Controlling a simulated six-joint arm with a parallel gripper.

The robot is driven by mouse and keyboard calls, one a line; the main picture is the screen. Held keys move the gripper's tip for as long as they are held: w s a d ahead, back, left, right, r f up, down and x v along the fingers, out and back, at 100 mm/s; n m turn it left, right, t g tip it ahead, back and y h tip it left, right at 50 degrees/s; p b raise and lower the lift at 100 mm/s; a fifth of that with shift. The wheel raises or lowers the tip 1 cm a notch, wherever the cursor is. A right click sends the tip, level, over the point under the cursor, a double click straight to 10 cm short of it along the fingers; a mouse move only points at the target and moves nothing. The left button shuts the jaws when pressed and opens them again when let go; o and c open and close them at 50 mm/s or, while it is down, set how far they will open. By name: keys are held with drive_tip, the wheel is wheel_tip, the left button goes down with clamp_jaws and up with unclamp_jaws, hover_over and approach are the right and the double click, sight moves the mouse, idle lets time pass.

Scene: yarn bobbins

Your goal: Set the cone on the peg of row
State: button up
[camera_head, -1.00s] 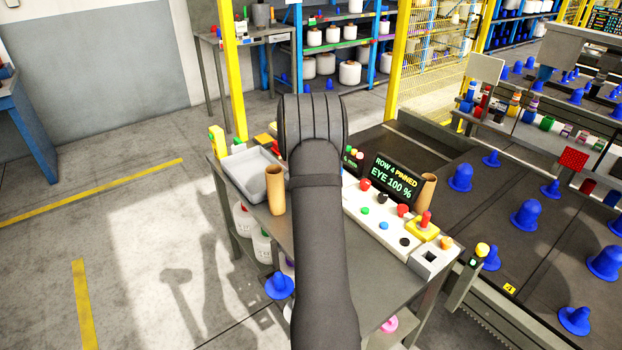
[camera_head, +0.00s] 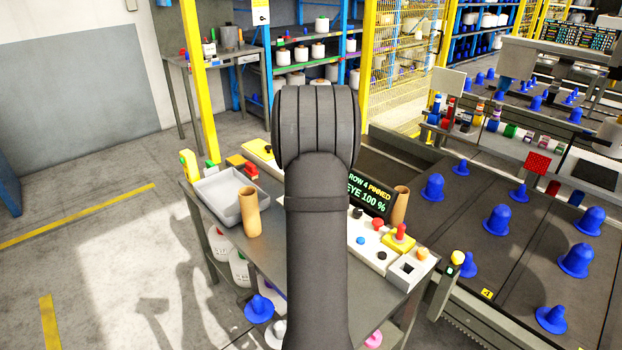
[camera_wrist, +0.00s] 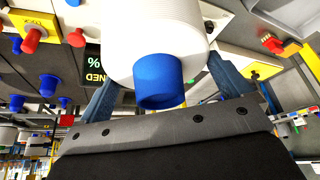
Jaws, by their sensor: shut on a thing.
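In the wrist view my gripper (camera_wrist: 163,82) is shut on a white cone of yarn (camera_wrist: 150,30) with a blue tube end (camera_wrist: 158,80). Its two blue fingers grip the cone from both sides. In the head view my dark arm fills the middle and hides the gripper and the cone. Blue pegs stand in rows on the dark deck (camera_head: 530,240) at the right, including one domed peg (camera_head: 497,220) and one near the deck's front edge (camera_head: 551,319). A yellow plate marked 4 (camera_head: 487,293) sits on the deck edge.
A work table carries a grey tray (camera_head: 222,200), brown tubes (camera_head: 249,212) and a button panel (camera_head: 372,246). Its screen (camera_head: 372,193) reads "ROW 4 PINNED EYE 100 %". A yellow post (camera_head: 198,75) stands behind. Open floor lies left.

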idle(0.3)
drive_tip(key=s+d+f+n, duration=0.1)
drive_tip(key=s+d+f, duration=0.15)
drive_tip(key=s, duration=0.25)
drive_tip(key=s+d+f+n, duration=0.1)
drive_tip(key=s+d+f, duration=0.15)
drive_tip(key=s, duration=0.35)
drive_tip(key=w+d+r+m, duration=0.1)
drive_tip(key=w+d+r, duration=0.25)
drive_tip(key=d, duration=0.85)
drive_tip(key=w+d+r+m, duration=0.15)
drive_tip(key=d+r, duration=0.35)
drive_tip(key=d, duration=0.7)
drive_tip(key=w+d+r+m, duration=0.1)
drive_tip(key=w+d+r, duration=0.3)
drive_tip(key=d, duration=0.8)
drive_tip(key=d+f+m+g+h, duration=0.1)
drive_tip(key=d+f+m, duration=0.3)
drive_tip(key=d+f, duration=1.1)
wheel_tip(320, 180, down, 3)
drive_tip(key=shift+w+r+h, duration=0.1)
drive_tip(key=shift+w+h, duration=0.25)
drive_tip(key=shift+h, duration=0.25)
drive_tip(key=shift+m, duration=0.25)
